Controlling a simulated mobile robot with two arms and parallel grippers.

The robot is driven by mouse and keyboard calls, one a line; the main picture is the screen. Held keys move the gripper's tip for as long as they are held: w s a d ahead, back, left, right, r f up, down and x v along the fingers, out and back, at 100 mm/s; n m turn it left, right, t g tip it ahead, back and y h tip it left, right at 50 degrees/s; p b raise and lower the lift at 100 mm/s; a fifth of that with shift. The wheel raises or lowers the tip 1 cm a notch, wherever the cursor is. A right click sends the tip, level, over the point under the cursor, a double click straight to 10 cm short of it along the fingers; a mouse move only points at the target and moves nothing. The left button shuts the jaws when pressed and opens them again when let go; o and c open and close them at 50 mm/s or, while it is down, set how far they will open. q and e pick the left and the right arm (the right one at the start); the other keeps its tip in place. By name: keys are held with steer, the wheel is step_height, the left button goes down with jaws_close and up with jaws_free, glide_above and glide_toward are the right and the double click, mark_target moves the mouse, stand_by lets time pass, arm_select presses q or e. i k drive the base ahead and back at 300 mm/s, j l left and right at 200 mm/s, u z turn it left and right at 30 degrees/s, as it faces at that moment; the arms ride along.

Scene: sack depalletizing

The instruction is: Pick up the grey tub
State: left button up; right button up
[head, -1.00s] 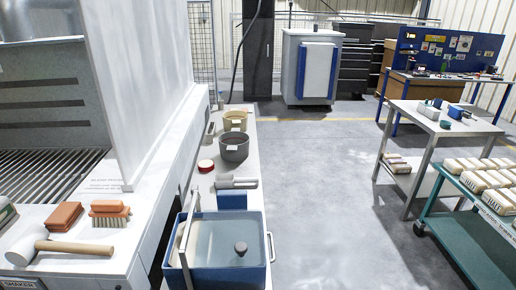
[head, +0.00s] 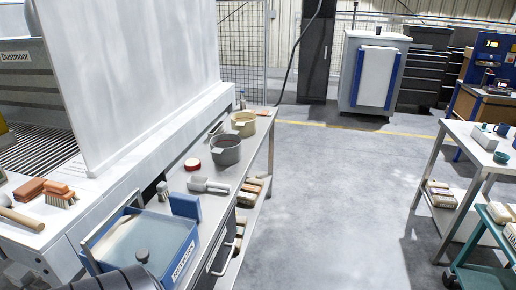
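The grey tub (head: 226,150) is a dark grey round container on the narrow bench in the middle left of the head view. It stands upright, and its open top shows dark reddish-brown contents. A similar beige tub (head: 243,123) stands just behind it. Neither of my grippers is in view. Nothing is touching the grey tub.
A red round item (head: 192,165), a grey scoop (head: 208,185) and a blue block (head: 185,206) lie on the bench nearer me. A blue bin (head: 178,250) is at its near end. A white booth wall (head: 130,80) rises at left. Floor (head: 330,200) right of the bench is clear.

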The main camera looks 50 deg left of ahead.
mark_target(226, 149)
steer(key=i+l+u, duration=0.1)
steer(key=i+u, duration=0.2)
steer(key=i, duration=0.2)
steer(key=i+l+u, duration=0.2)
steer(key=i+u, duration=0.15)
steer(key=i, duration=0.15)
